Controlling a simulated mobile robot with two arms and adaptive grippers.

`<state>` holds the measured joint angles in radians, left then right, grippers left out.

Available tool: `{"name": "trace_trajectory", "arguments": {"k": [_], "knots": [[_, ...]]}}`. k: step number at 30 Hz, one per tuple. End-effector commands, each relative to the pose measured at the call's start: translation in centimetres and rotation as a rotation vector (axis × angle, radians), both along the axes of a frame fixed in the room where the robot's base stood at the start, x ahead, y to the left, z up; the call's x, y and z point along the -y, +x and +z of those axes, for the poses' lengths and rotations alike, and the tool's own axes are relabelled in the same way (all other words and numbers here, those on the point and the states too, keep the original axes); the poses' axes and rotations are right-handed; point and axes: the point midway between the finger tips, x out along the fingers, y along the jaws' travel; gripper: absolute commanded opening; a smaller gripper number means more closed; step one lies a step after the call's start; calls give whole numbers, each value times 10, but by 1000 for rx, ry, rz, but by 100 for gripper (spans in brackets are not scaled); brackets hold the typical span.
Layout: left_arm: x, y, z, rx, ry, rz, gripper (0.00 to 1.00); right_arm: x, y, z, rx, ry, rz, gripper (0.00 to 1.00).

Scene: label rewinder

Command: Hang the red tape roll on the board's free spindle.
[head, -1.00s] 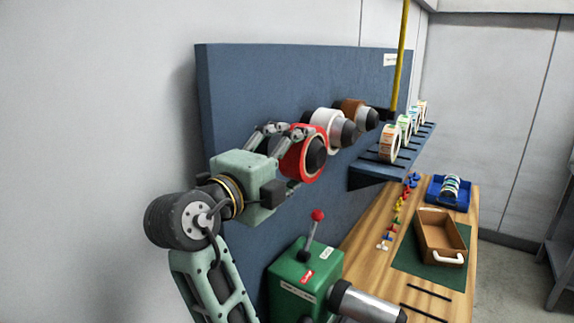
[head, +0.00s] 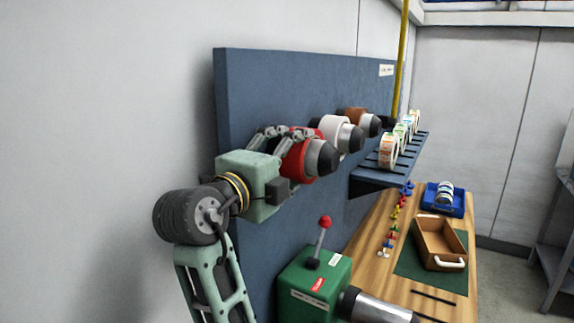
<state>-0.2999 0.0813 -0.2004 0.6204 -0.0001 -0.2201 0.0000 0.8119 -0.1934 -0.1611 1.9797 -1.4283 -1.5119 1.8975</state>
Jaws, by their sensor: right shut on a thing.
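The red tape roll (head: 294,163) is at the left of the row on the blue board (head: 262,90). A dark-tipped spindle (head: 322,157) passes through it, and the tip sticks well out of its front. My right gripper (head: 289,144) is shut on the red roll from the left, with its fingers at the roll's upper and left side. The gripper hides much of the roll and the board side of the spindle, so I cannot tell whether the roll touches the board. My left gripper is out of the picture.
A white roll (head: 335,131) and a brown roll (head: 358,117) hang on spindles to the right. Below are a green box (head: 317,283) with a red-knobbed lever (head: 321,238) and a metal cylinder (head: 378,308). A shelf (head: 370,176) holds label rolls. A wooden bench (head: 374,275) carries a brown tray (head: 425,240).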

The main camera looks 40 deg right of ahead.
Motion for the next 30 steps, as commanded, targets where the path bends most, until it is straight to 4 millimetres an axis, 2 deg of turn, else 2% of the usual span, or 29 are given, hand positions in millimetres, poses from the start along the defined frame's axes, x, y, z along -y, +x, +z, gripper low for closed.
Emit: {"name": "trace_trajectory", "arguments": {"k": [10, 11, 18, 30], "knots": [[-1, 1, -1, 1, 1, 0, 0, 1, 0, 1, 2, -2, 0, 42], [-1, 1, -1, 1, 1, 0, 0, 1, 0, 1, 2, -2, 0, 77], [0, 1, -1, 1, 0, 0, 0, 1, 0, 1, 2, -1, 0, 97], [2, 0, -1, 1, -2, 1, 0, 1, 0, 0, -1, 1, 0, 97]]}}
